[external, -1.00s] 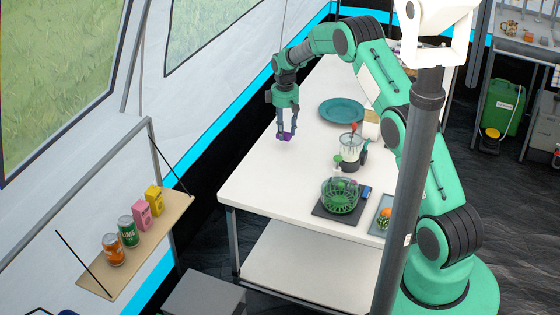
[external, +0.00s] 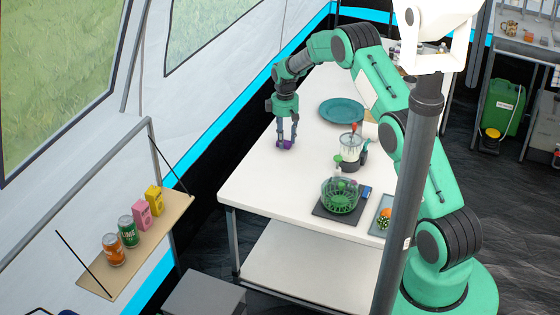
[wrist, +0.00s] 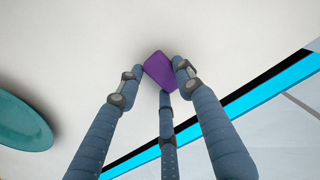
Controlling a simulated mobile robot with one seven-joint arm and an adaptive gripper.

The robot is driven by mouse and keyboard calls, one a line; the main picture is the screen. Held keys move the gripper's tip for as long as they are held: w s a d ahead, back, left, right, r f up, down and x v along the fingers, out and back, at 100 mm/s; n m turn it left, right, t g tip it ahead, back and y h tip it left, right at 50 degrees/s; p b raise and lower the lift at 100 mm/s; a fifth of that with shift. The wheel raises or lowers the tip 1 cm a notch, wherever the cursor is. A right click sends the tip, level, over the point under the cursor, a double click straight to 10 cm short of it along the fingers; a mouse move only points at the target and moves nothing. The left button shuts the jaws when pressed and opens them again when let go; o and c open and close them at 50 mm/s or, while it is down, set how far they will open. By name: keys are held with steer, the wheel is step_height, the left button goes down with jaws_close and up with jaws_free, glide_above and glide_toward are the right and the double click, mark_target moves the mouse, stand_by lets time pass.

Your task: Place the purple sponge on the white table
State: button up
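The purple sponge (external: 285,145) is between the fingertips of my gripper (external: 286,142), over the far-left part of the white table (external: 262,178). In the wrist view the sponge (wrist: 159,71) has a fingertip on its left, one on its right and a third finger at its lower edge. The fingers of my gripper (wrist: 159,78) appear closed against it. The sponge is at or just above the tabletop; I cannot tell whether it touches.
A teal plate (external: 342,111) lies behind and right of the gripper. A blender-like jar (external: 351,148) and a green basket (external: 341,195) on a dark mat stand to the right. A wooden shelf (external: 136,245) with cans and boxes hangs at left. The table's front left is clear.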

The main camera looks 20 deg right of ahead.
mark_target(285, 140)
steer(key=o, duration=0.4)
steer(key=shift+r, duration=0.15)
step_height(285, 140, up, 12)
steer(key=p, duration=0.2)
steer(key=shift+p, duration=0.3)
stand_by(0.8)
